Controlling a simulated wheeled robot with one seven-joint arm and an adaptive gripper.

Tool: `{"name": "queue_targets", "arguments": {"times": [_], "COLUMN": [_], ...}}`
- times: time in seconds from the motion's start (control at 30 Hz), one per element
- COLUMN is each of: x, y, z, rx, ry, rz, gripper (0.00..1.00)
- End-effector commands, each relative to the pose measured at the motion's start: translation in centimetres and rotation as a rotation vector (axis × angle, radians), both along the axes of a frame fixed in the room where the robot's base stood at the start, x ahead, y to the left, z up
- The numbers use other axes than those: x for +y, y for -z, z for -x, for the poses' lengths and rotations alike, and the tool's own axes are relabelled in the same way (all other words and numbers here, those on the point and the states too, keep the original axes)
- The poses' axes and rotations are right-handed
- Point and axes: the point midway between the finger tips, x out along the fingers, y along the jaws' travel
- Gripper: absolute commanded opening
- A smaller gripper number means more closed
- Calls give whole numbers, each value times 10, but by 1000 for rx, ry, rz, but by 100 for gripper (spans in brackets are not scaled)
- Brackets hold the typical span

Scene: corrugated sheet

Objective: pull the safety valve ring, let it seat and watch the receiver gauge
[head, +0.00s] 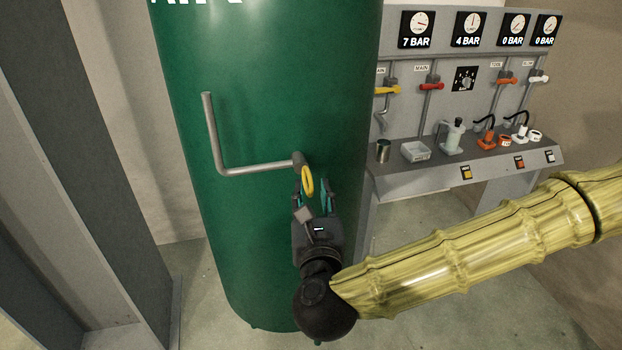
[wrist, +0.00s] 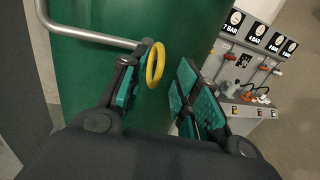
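The yellow safety valve ring (head: 307,181) hangs at the end of a bent grey pipe (head: 250,168) on the front of the green air receiver (head: 260,100). My gripper (head: 313,192) is open just below the valve. In the wrist view the ring (wrist: 155,63) stands between the open fingers, much closer to the left finger (wrist: 126,82). The right finger (wrist: 195,92) is clear of it. I cannot tell whether the left finger touches the ring. The leftmost gauge (head: 417,28) is labelled 7 BAR and the one beside it (head: 471,28) 4 BAR.
A grey panel at the right has two gauges labelled 0 BAR (head: 513,30), coloured valve handles and a dial (head: 464,79). Its shelf (head: 400,178) holds a metal cup, a tray, a bottle and hose fittings. A grey column (head: 75,180) stands close at the left.

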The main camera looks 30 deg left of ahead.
Motion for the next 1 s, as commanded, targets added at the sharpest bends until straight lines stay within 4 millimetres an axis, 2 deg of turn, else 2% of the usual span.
{"name": "queue_targets", "arguments": {"times": [0.1,0.3,0.67,0.83,1.0], "x": [10,20,22,22,22], "y": [-3,-1,1,1,1], "z": [-12,-25,-28,-28,-28], "rx": [-1,-1,1,1,1], "ry": [0,0,-1,-1,0], "rz": [0,1,1,1,1], "gripper": [32,32,32,2,0]}}
